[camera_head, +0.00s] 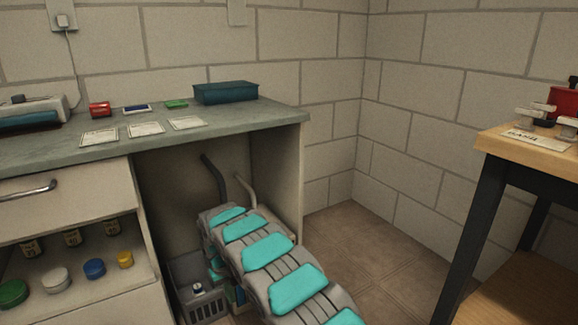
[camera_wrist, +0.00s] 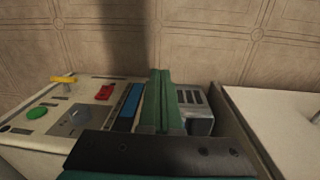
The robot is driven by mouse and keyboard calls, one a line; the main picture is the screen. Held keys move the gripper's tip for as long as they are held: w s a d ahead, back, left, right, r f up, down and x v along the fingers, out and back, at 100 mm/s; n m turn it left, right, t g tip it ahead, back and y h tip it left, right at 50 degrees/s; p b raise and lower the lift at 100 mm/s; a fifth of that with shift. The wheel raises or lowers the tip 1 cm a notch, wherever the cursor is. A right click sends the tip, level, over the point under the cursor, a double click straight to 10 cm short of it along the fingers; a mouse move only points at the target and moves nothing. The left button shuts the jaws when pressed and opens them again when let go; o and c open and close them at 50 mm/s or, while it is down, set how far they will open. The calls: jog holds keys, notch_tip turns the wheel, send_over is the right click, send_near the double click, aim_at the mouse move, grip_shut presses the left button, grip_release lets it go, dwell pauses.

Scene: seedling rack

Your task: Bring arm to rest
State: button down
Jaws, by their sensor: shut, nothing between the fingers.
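My gripper (camera_wrist: 163,75) shows in the wrist view, with its green fingers together and nothing between them. A pale panel (camera_wrist: 60,130) lies beyond and to the left of the fingers. It carries a green round piece (camera_wrist: 37,113), a yellow piece (camera_wrist: 62,79) and a red piece (camera_wrist: 105,92). I cannot make out my gripper in the head view.
A grey-green counter (camera_head: 230,122) holds a teal box (camera_head: 226,92), a red item (camera_head: 100,109) and several cards. Below it are lidded jars (camera_head: 94,268) and a grey crate (camera_head: 207,305). A wooden-topped bench (camera_head: 520,147) stands at right. Floor (camera_head: 345,235) shows between.

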jog(key=s+d+r+m+p, duration=0.2)
jog(key=s+d+r, duration=0.4)
jog(key=d+r, duration=0.6)
jog(key=s+d+r+m+p, duration=0.2)
jog(key=s+d+r, duration=0.5)
jog(key=d+r, duration=0.45)
jog(key=s+d+r+m+g+p, duration=0.1)
jog(key=s+d+r, duration=0.25)
jog(key=s, duration=0.45)
jog(key=s+d+r+p, duration=0.1)
jog(key=s+d+r, duration=0.25)
jog(key=s, duration=0.45)
jog(key=s+d+g+p, duration=0.1)
jog(key=s+d, duration=0.1)
jog(key=s, duration=1.4)
jog(key=shift+s+d+m+y, duration=0.2)
jog(key=shift+m+y, duration=0.2)
